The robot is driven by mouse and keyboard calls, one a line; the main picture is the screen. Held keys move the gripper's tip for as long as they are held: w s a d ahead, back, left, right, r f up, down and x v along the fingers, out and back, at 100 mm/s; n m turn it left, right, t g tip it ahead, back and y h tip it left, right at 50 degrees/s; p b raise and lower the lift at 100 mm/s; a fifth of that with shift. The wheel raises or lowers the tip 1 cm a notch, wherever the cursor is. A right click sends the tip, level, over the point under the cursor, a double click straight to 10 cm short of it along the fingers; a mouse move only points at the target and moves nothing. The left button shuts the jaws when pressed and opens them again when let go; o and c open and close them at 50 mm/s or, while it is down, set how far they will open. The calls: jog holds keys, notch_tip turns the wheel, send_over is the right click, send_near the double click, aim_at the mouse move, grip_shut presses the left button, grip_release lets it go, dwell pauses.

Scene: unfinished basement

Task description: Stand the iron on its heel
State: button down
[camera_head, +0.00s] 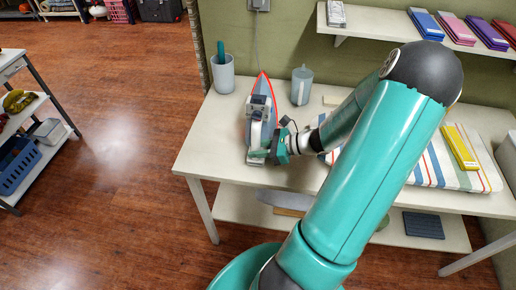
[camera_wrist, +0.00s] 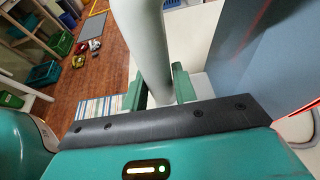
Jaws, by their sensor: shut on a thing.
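The iron (camera_head: 260,104) is at the left part of the table, its tip pointing up and its heel end low by the tabletop. It has a blue-grey body with a red edge. I cannot tell whether the heel touches the table. My gripper (camera_head: 272,150) is shut on the iron's pale handle, low on its near side. In the wrist view the pale handle (camera_wrist: 152,50) runs between the green fingers of my gripper (camera_wrist: 159,88). The blue-grey body (camera_wrist: 265,65) stands to the right. The fingers' contact faces are partly hidden.
A grey cup (camera_head: 222,76) with a green item stands left behind the iron, and a grey mug (camera_head: 301,86) stands right behind it. A striped cloth-covered board (camera_head: 430,170) with a yellow packet (camera_head: 459,147) lies right. The table (camera_head: 205,150) is bare left of the iron.

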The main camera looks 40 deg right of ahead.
dwell(0.3)
jog(key=c, duration=1)
grip_release()
jog(key=shift+c, duration=0.2)
jog(key=v, duration=1.3)
jog(key=shift+s+d, duration=0.25)
jog(key=shift+d, duration=0.05)
jog(key=shift+s+r, duration=0.1)
jog(key=shift+r, duration=0.05)
